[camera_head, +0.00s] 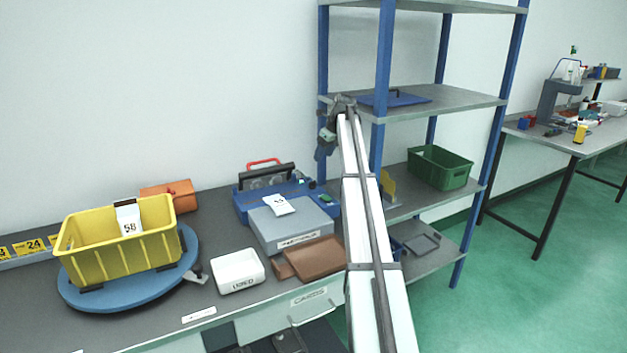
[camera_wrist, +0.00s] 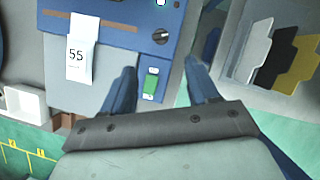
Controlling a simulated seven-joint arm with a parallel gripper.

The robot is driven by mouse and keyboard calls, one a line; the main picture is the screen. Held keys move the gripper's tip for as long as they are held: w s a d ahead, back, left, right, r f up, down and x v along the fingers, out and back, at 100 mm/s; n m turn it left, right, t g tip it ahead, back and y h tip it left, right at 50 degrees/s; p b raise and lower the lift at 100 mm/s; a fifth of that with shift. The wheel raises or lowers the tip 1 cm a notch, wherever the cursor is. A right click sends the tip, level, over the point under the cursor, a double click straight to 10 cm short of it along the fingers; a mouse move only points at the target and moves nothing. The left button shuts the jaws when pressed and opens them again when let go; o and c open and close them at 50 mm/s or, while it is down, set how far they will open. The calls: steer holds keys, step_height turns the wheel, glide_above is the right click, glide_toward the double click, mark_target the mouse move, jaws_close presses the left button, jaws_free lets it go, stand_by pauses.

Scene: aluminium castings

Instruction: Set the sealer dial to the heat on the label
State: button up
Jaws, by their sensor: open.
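The sealer (camera_head: 240,207) is a blue machine with a black bar and red handle, on the bench behind a grey block. In the wrist view its blue panel (camera_wrist: 120,35) carries a small black dial (camera_wrist: 160,36) with a pale mark; its setting is too small to read. A green switch (camera_wrist: 151,84) sits below the dial. A white label (camera_wrist: 80,50) reading 55 lies across the sealer and grey block. My gripper (camera_wrist: 160,68) is open and empty, its fingers either side of the switch in view, the dial beyond the tips. In the head view my gripper (camera_head: 327,140) is high by the shelf post.
A yellow crate (camera_head: 95,262) labelled 58 stands on a blue turntable (camera_head: 130,294). The blue-posted shelf rack (camera_head: 385,60) stands close right, holding a green crate (camera_head: 440,168).

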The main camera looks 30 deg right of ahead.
mark_target(313, 181)
steer(key=x, duration=1.3)
steer(key=shift+w+f, duration=0.2)
steer(key=shift+f, duration=0.1)
steer(key=shift+c, duration=0.4)
steer(key=c, duration=1)
steer(key=shift+o, duration=0.2)
